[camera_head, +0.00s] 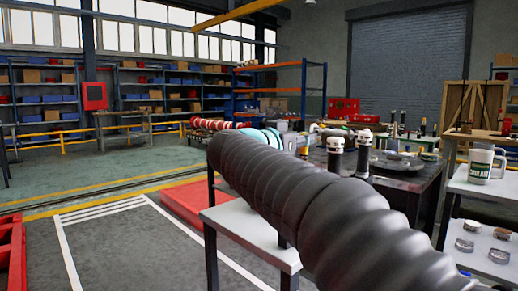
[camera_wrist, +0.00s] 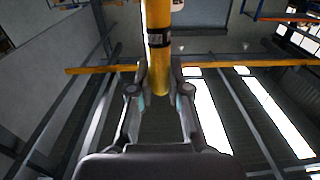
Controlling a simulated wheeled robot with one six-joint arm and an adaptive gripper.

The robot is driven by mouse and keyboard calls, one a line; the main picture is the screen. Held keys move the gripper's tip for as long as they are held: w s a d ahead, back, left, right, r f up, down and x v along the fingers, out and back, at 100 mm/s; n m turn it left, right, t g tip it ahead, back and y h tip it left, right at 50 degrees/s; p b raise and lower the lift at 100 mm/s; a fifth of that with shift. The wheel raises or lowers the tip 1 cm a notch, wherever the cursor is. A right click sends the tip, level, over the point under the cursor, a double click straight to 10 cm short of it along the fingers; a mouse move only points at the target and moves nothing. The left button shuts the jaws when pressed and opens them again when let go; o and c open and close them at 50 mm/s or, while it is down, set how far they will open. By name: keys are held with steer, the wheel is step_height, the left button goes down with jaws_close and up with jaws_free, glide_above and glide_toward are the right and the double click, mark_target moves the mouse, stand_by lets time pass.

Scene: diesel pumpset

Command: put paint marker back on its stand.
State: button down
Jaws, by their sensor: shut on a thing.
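My gripper (camera_wrist: 158,92) shows in the wrist view with its two fingers closed on either side of a yellow stick-shaped thing, the paint marker (camera_wrist: 158,62). The marker has a black band and a pale part near the top edge of the picture, where it is cut off. It lies lengthwise between the fingers and points away from the palm. In the head view my dark ribbed arm hides the gripper and the marker. I cannot pick out the marker's stand in either view.
A dark workbench (camera_head: 400,183) holds several small items, including two black cylinders with pale tops (camera_head: 335,154). A white table (camera_head: 475,190) at the right holds a mug (camera_head: 483,166) and small dishes. A pale bench (camera_head: 245,233) stands beneath my arm. Floor at left is largely clear.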

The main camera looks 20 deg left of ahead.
steer(key=shift+s+a+f, duration=0.2)
steer(key=shift+s+a, duration=0.05)
steer(key=shift+a, duration=0.3)
steer(key=shift+s+a+f, duration=0.15)
steer(key=shift+s+a, duration=0.1)
steer(key=shift+a, duration=0.35)
steer(key=shift+s+a+f, duration=0.2)
steer(key=shift+s+a, duration=0.05)
steer(key=shift+a, duration=0.3)
steer(key=shift+h, duration=0.3)
steer(key=shift+f, duration=0.1)
step_height(320, 180, down, 13)
steer(key=b, duration=0.3)
steer(key=shift+b, duration=0.3)
steer(key=shift+r+p, duration=0.2)
steer(key=shift+p, duration=0.9)
steer(key=shift+f+b, duration=0.35)
steer(key=shift+f, duration=0.7)
stand_by(0.3)
steer(key=c, duration=1)
jaws_free()
steer(key=shift+c, duration=0.2)
